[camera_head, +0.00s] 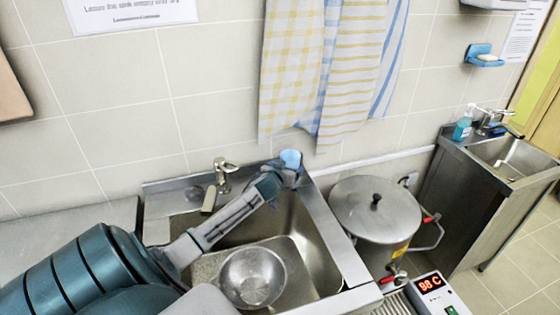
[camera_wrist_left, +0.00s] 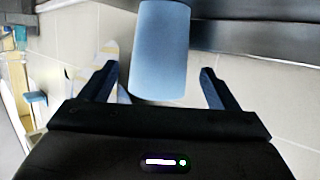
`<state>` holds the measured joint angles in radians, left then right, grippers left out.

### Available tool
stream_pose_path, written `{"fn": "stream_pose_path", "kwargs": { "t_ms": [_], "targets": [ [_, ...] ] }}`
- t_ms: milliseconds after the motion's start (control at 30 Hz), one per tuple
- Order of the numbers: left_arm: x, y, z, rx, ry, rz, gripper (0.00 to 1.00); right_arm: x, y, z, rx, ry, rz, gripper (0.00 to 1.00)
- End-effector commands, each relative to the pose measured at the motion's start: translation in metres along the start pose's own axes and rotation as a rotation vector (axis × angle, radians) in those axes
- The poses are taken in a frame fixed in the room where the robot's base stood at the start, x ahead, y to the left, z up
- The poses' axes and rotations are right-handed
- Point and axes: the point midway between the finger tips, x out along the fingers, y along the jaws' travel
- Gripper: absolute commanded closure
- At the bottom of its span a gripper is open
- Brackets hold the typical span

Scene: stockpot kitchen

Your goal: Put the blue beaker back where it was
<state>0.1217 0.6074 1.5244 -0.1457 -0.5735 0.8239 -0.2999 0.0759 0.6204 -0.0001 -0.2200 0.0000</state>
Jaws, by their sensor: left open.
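The blue beaker (camera_head: 291,158) stands at the back right corner of the sink, by the wall, in the head view. In the left wrist view the beaker (camera_wrist_left: 160,50) is between my left gripper's two fingers, with a gap on each side. My left gripper (camera_head: 290,172) reaches over the sink to the beaker, and its fingers in the wrist view (camera_wrist_left: 158,88) are open. The gripper partly hides the beaker's lower part in the head view. My right gripper is not in view.
A metal bowl (camera_head: 252,277) sits in the sink (camera_head: 318,235) below my left arm. The faucet (camera_head: 222,172) stands left of the gripper. A lidded stockpot (camera_head: 377,208) is to the right, and towels (camera_head: 340,70) hang on the wall above.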

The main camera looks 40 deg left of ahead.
Motion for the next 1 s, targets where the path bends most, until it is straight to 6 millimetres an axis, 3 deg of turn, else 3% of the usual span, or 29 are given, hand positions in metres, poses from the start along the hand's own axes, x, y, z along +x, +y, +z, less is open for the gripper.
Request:
{"fn": "stream_pose_path", "kwargs": {
  "t_ms": [200,400,867,1000],
  "targets": [
    [-0.041,0.000,0.002,0.005,0.000,0.002,0.17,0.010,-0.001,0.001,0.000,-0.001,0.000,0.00],
    [-0.066,0.000,0.001,0.002,0.000,0.002,0.17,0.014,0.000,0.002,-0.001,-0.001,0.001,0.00],
    [-0.074,0.001,0.000,-0.001,0.000,0.001,0.17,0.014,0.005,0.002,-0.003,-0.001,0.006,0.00],
    [-0.080,0.002,-0.011,0.000,-0.004,0.001,0.17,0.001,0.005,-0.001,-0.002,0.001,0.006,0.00]
  ]
}}
